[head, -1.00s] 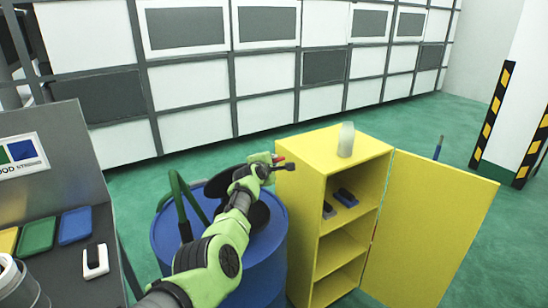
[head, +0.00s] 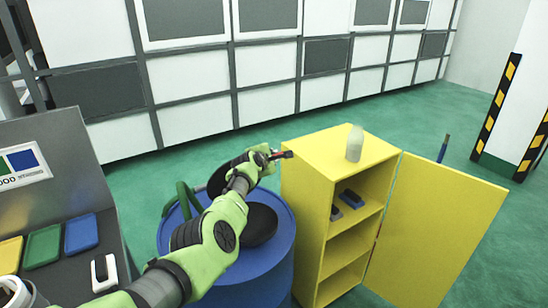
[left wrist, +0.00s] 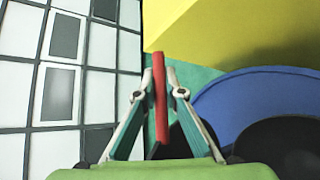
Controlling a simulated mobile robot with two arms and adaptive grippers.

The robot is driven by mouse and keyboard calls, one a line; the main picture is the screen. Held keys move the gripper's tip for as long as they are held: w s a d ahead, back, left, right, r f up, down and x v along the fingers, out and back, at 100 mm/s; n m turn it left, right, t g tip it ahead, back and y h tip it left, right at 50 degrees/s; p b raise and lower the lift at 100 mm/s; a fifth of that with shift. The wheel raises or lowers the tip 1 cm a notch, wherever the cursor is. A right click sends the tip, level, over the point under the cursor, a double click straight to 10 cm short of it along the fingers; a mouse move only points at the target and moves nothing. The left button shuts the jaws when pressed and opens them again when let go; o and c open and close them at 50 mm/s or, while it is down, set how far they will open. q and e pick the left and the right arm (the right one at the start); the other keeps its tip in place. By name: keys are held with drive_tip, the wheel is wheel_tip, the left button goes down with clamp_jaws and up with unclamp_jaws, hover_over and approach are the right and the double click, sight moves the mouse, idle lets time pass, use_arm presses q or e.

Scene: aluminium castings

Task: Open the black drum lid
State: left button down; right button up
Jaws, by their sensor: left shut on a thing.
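The blue drum (head: 270,275) stands in front of me, left of the yellow cabinet. My left arm crosses over it. The black drum lid (head: 217,182) shows behind my forearm as a dark disc, tilted up from the drum top. A black round area (head: 262,224) shows on the drum top to the right; I cannot tell if it is the opening. My left gripper (head: 275,155) is shut on a red bar (left wrist: 160,95), which stands upright between the fingertips in the left wrist view. Whether the bar joins the lid is hidden. My right gripper is out of view.
The yellow cabinet (head: 305,215) stands close right of the drum, its door (head: 440,230) open, a pale bottle (head: 354,143) on top. A green hose (head: 186,200) arches at the drum's left. A grey bench (head: 70,275) with coloured trays is at left.

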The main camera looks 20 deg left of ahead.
use_arm(q)
drive_tip(key=shift+w+r, duration=0.1)
drive_tip(key=shift+r, duration=0.1)
drive_tip(key=c, duration=2.1)
unclamp_jaws()
drive_tip(key=shift+f, duration=0.1)
drive_tip(key=shift+s, duration=0.2)
drive_tip(key=shift+v, duration=5.95)
